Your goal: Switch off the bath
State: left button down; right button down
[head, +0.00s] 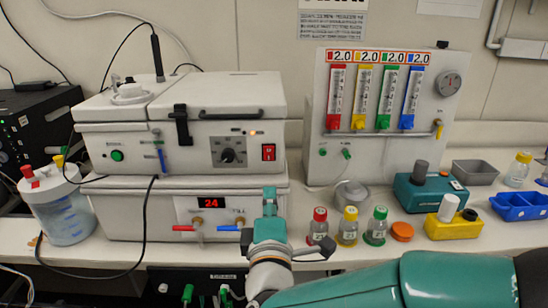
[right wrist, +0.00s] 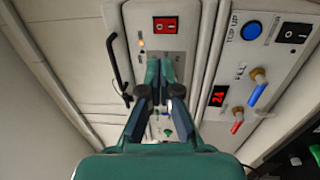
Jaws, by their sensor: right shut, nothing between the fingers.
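The white lidded bath (head: 215,105) stands at the left of the bench. Its front has a dark knob (head: 229,151), a small lit orange lamp (head: 252,132) and a red rocker switch (head: 268,152). In the right wrist view the red switch (right wrist: 165,25) lies above the fingertips in the picture, and the orange lamp (right wrist: 141,43) glows. My right gripper (head: 269,196) is shut and empty, in front of the lower unit and below the switch in the head view. It also shows in the right wrist view (right wrist: 160,66), apart from the switch. My left gripper is out of view.
Under the bath is a white unit (head: 125,228) with a red display reading 24 and red and blue taps. Small capped bottles (head: 347,228) stand close right of my gripper. A flowmeter panel (head: 430,105) stands behind. A jar (head: 60,210) is at the far left.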

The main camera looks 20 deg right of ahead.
aim_at(269, 149)
jog(key=p+x, duration=0.3)
jog(key=x, duration=1)
jog(key=shift+w+p, duration=0.15)
jog(key=shift+p, duration=0.15)
jog(key=shift+d+r, duration=0.1)
jog(key=shift+r, duration=0.05)
jog(key=shift+w+r+p, duration=0.25)
jog(key=shift+w+p, duration=0.15)
jog(key=shift+p, duration=0.05)
jog(key=shift+s+f, duration=0.1)
